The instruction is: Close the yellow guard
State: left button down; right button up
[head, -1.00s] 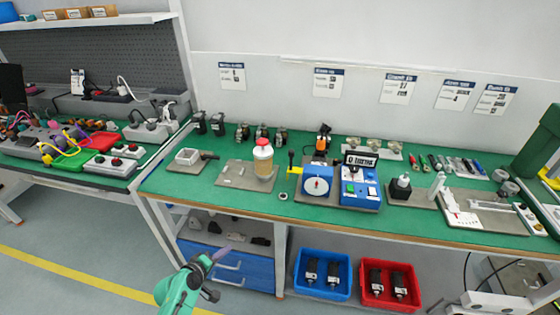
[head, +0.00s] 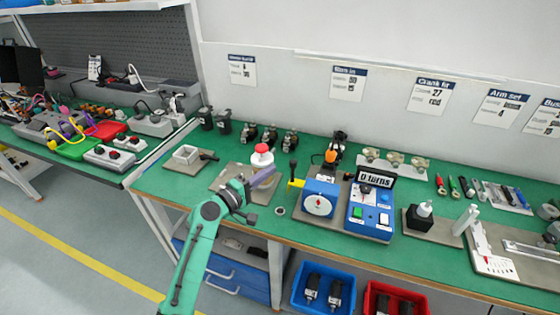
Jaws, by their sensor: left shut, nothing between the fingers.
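A small yellow part, which looks like the guard (head: 297,183), sits at the left side of a blue box with a white dial (head: 319,204) on the green bench. A black-knobbed lever (head: 293,167) stands upright right by it. Whether the guard is open or closed is too small to tell. My left gripper (head: 268,174) is shut and empty, its purple-grey fingers pointing right toward the yellow part. It appears a short gap left of it, in front of the red-capped jar (head: 262,154), whose lower part it hides. My right gripper is out of view.
A blue control box (head: 371,208) with a "0 turns" display stands right of the dial box. A black block with a white top (head: 419,219) is further right. Blue (head: 322,288) and red bins sit below the bench.

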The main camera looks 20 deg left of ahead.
pick_arm(q)
jog(key=w+d+p, duration=0.2)
jog(key=w+d, duration=0.2)
jog(key=d, duration=0.6)
jog(key=shift+f+p, duration=0.2)
jog(key=shift+p, duration=0.1)
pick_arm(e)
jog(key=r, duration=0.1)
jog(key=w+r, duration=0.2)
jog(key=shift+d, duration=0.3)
pick_arm(q)
jog(key=shift+d+f, duration=0.1)
jog(key=shift+d, duration=0.05)
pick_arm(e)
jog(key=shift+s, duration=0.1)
